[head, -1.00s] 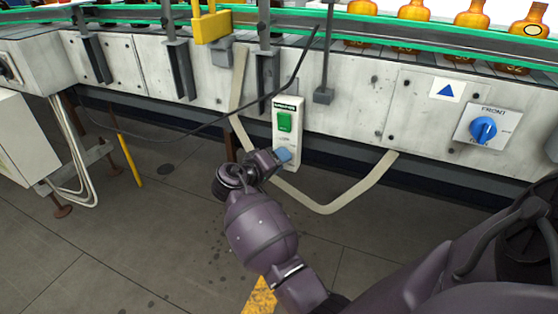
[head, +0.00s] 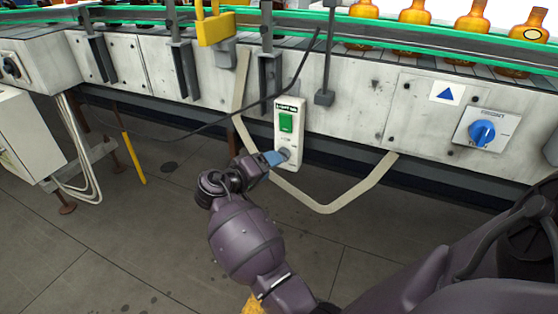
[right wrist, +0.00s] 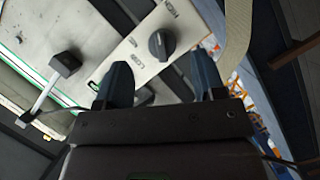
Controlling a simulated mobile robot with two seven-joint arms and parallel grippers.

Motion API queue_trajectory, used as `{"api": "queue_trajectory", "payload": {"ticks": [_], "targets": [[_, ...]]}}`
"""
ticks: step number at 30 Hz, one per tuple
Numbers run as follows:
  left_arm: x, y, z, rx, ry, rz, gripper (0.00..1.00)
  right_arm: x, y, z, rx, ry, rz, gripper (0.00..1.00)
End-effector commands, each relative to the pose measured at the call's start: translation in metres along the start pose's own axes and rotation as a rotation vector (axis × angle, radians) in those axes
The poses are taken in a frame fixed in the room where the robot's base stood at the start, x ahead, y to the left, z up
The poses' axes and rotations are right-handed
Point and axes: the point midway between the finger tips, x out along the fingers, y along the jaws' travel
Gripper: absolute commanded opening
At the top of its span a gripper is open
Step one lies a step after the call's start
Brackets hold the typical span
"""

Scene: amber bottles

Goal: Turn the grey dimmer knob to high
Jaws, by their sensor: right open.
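The grey dimmer knob (head: 284,153) sits low on a white switch panel (head: 295,158) on the conveyor's side, below a green switch (head: 286,122). In the right wrist view the knob (right wrist: 160,44) is dark grey, with the words LOW and HIGH printed on the panel (right wrist: 128,47) beside it. My right gripper (head: 273,158) is just left of the knob, its blue fingers pointing toward it. In the right wrist view this gripper (right wrist: 159,62) is open and empty, and the knob shows just beyond the gap between its fingertips. My left gripper is not in view.
A black cable (head: 230,120) hangs across the conveyor side near the panel. A beige conduit (head: 330,207) loops below it. A blue rotary knob (head: 482,133) is on another plate at right. Amber bottles (head: 413,12) stand on the conveyor. The floor at left is mostly clear.

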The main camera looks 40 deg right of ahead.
Motion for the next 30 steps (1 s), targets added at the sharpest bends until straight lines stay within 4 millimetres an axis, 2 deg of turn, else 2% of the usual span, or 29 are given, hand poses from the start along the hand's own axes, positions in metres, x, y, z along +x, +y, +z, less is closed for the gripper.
{"api": "queue_trajectory", "payload": {"ticks": [1,6,12,21,30], "targets": [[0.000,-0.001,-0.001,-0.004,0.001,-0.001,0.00,-0.011,0.003,-0.002,0.004,0.002,-0.004,0.63],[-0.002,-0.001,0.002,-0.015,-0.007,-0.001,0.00,-0.037,0.002,-0.001,0.002,0.001,-0.002,0.63],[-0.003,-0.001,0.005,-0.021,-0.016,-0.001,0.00,-0.055,0.001,0.000,0.001,0.000,-0.001,0.63],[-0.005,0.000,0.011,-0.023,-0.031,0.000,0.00,-0.058,0.000,0.001,-0.001,0.000,0.000,0.63],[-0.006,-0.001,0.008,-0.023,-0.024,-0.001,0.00,-0.058,0.000,0.000,0.000,0.000,0.000,0.63]]}}
